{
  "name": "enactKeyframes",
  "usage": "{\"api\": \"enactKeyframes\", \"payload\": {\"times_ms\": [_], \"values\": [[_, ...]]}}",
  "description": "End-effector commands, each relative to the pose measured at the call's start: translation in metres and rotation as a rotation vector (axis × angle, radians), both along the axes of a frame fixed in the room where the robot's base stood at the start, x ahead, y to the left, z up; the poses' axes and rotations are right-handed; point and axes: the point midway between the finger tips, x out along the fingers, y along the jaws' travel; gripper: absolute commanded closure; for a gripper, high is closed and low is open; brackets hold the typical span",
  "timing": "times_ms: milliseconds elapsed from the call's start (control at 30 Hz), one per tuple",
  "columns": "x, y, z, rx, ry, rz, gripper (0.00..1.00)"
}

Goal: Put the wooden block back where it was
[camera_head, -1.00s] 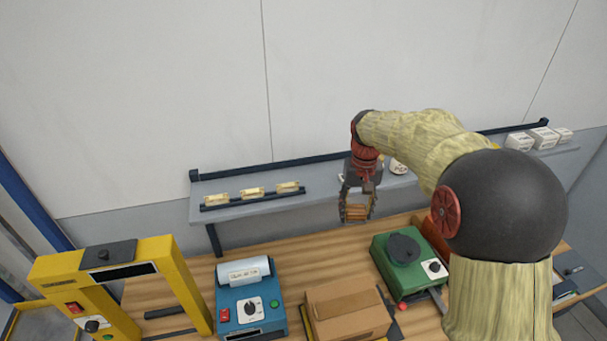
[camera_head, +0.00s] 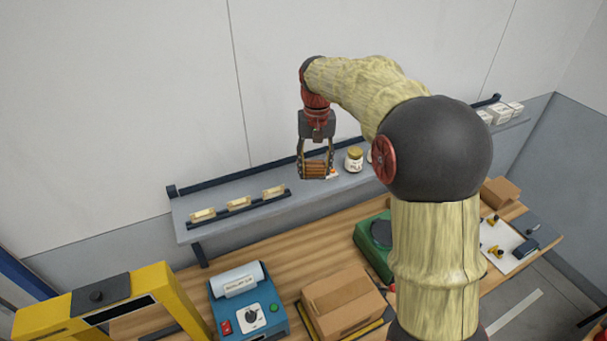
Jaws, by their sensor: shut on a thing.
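The wooden block (camera_head: 315,168) is a small brown block with darker bands. My gripper (camera_head: 315,172) is shut on it, with a finger on each side, pointing down. In this view the block overlaps the wall shelf (camera_head: 237,193); I cannot tell how high it is above the shelf. A small white and orange thing (camera_head: 333,173) shows just right of the block, partly hidden by the gripper.
The shelf's left part carries a dark rail with several pale pieces (camera_head: 238,203). A gold-lidded jar (camera_head: 354,159) stands right of my gripper. Below on the workbench are a blue device (camera_head: 246,303), a cardboard box (camera_head: 342,301) and a green device (camera_head: 374,240). A yellow frame (camera_head: 160,283) stands left.

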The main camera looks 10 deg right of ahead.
Motion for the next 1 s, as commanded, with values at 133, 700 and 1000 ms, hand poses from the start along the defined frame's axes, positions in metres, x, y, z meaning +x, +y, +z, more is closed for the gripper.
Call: {"api": "enactKeyframes", "payload": {"times_ms": [133,700,1000], "values": [[0.027,0.005,-0.015,0.0,0.003,0.0,0.79],[0.069,0.013,-0.073,-0.001,0.002,-0.001,0.79],[0.069,0.013,-0.098,-0.001,-0.003,-0.001,0.79]]}}
